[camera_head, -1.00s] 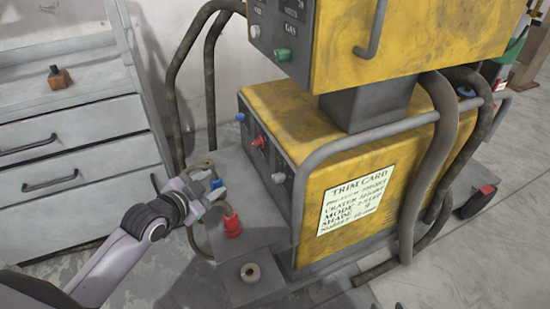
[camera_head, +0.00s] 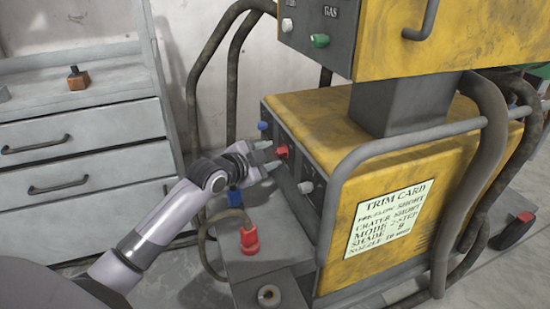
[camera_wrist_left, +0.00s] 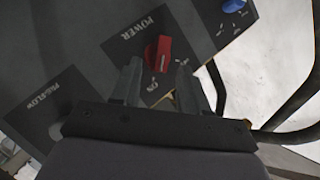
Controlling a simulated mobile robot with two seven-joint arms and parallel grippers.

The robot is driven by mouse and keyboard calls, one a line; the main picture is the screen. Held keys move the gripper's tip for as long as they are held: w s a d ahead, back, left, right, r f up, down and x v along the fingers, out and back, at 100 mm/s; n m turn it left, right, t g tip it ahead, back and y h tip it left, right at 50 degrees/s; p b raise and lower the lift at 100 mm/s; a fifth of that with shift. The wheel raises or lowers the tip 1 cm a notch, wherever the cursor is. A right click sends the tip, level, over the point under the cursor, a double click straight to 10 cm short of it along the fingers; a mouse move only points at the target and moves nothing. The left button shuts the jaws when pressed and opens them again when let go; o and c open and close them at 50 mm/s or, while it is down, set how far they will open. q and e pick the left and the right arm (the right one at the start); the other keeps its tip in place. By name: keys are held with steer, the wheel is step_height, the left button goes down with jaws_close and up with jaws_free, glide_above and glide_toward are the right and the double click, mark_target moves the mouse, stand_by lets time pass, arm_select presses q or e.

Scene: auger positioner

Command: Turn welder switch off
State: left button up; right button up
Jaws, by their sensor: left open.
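The yellow welder (camera_head: 310,120) stands at the centre right of the head view, its dark front panel facing left. The red power switch (camera_head: 282,151) sits on that panel between a blue knob (camera_head: 263,126) and a pale knob (camera_head: 305,187). In the left wrist view the red switch (camera_wrist_left: 160,57), under the word POWER, lies just beyond and between the fingertips. My left gripper (camera_head: 272,155) is open and empty, pointing at the switch. Whether the fingers touch it I cannot tell. My right gripper is not in view.
A red clamp (camera_head: 249,240) and a blue one (camera_head: 235,197) are on the grey cart shelf (camera_head: 268,210) below the panel. A metal bar (camera_head: 380,145) and thick hoses (camera_head: 490,130) run around the welder. A grey drawer cabinet (camera_head: 90,140) stands at left.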

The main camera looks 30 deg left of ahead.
mark_target(281, 152)
arm_select(q)
steer(key=shift+b+x, duration=0.35)
steer(key=shift+x, duration=1.05)
steer(key=shift+s, duration=0.1)
jaws_close()
steer(key=shift+r, duration=0.1)
